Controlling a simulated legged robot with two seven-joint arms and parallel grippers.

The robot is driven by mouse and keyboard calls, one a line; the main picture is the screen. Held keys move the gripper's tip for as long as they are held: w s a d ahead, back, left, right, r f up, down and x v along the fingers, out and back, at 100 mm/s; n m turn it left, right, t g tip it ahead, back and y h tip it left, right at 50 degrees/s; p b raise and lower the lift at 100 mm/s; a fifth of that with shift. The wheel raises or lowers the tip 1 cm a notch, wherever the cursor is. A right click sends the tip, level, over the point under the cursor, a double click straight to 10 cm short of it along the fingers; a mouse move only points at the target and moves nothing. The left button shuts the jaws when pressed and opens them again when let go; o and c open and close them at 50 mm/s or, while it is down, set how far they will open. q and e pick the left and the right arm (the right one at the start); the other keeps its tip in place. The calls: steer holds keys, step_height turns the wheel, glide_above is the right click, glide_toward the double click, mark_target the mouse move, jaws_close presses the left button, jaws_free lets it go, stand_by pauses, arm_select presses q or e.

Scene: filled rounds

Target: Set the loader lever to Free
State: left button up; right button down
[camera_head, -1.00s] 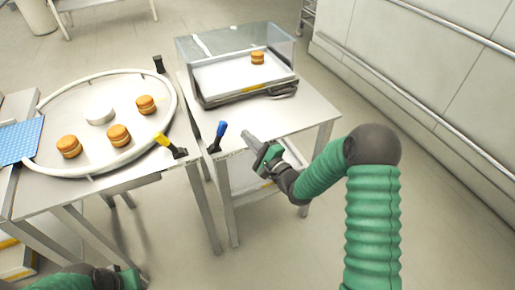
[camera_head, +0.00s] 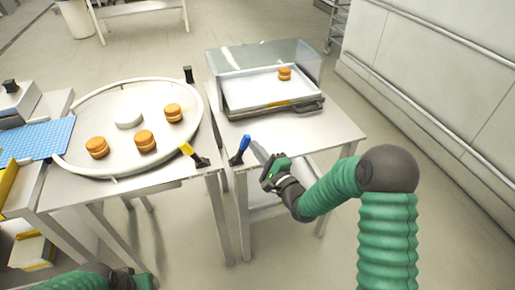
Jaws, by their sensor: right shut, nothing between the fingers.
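A blue-handled lever (camera_head: 243,145) stands at the front left corner of the right-hand table, its handle leaning slightly right. A yellow-handled lever (camera_head: 188,151) is on the front right of the left-hand table, its handle tilted up to the left. No lettering is readable, so I cannot tell which is the loader lever from labels. My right gripper (camera_head: 257,150) is shut and empty, its fingertips just right of the blue handle; I cannot tell whether they touch. My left gripper (camera_head: 135,279) shows only partly at the bottom edge, its fingers unclear.
A round white turntable (camera_head: 78,152) carries several orange filled rounds and a white disc (camera_head: 128,118). A clear-covered tray (camera_head: 250,92) with one round (camera_head: 285,74) stands on the right table (camera_head: 325,125). A blue mat (camera_head: 38,138) lies left. Floor is clear right of my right arm.

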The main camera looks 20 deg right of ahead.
mark_target(245, 142)
steer(key=shift+a+r, duration=0.15)
steer(key=shift+r, duration=0.05)
steer(key=shift+a+r+n+g+p, duration=0.3)
steer(key=shift+a+r+n+p, duration=0.3)
steer(key=shift+n+p, duration=0.4)
steer(key=shift+a+r+n+p, duration=0.3)
steer(key=shift+a+n+p, duration=0.15)
steer(key=shift+a+n, duration=0.35)
steer(key=a+n, duration=0.1)
steer(key=n, duration=0.1)
steer(key=shift+s+a+r+n+g+p, duration=0.1)
steer(key=shift+a+r+n+g+p, duration=0.1)
steer(key=shift+a+n+g+p, duration=0.2)
steer(key=shift+a+n+g+h, duration=0.3)
steer(key=shift+a+n, duration=0.5)
steer(key=shift+n, duration=0.1)
steer(key=shift+a+f, duration=0.15)
steer(key=shift+a, duration=0.3)
steer(key=shift+s+a, duration=0.1)
